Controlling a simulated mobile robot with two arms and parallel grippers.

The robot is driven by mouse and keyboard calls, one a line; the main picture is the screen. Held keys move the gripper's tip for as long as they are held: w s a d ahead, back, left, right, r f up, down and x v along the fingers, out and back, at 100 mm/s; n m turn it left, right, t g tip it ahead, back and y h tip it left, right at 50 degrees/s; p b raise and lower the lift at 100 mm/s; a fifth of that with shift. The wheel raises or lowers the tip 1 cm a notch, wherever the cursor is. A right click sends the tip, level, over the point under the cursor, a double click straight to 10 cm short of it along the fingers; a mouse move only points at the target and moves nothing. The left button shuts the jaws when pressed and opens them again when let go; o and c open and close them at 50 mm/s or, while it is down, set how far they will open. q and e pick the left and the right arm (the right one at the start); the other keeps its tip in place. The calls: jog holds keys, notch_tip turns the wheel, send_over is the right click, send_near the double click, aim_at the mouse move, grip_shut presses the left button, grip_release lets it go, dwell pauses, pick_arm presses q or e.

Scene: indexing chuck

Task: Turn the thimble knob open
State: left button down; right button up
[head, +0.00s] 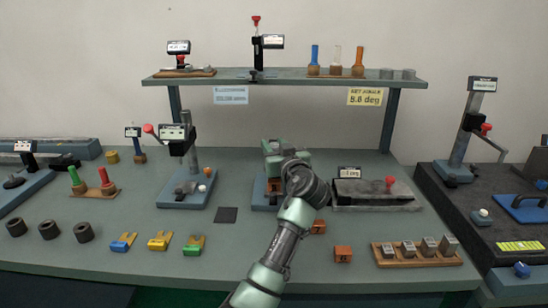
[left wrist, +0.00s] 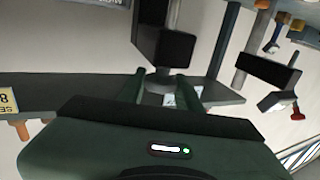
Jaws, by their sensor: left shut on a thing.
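My left gripper (head: 281,156) reaches in over the indexing device on a blue base (head: 262,192) at the middle of the bench. Its body and wrist hide most of that device in the head view. In the left wrist view its two green fingers (left wrist: 158,90) stand close on either side of a small dark round part, which I take for the thimble knob (left wrist: 158,76). The gripper looks shut on it. How far the knob is turned cannot be seen. A small display reading in deg (head: 350,172) stands just right of the gripper. My right gripper is not in view.
A shelf (head: 330,79) crosses behind, with a yellow sign (head: 365,96) reading 8.8 deg. A lever fixture (head: 187,190) stands left, and a grey block with a red knob (head: 390,183) right. Orange blocks (head: 343,254) and a wooden tray (head: 455,260) lie in front.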

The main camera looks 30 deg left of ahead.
pick_arm(q)
jog(key=shift+r, duration=0.1)
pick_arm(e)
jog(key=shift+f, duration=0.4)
pick_arm(q)
jog(key=shift+r, duration=0.1)
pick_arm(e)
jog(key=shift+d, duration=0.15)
pick_arm(q)
jog(key=c, duration=1.3)
grip_release()
jog(key=shift+o, duration=1.3)
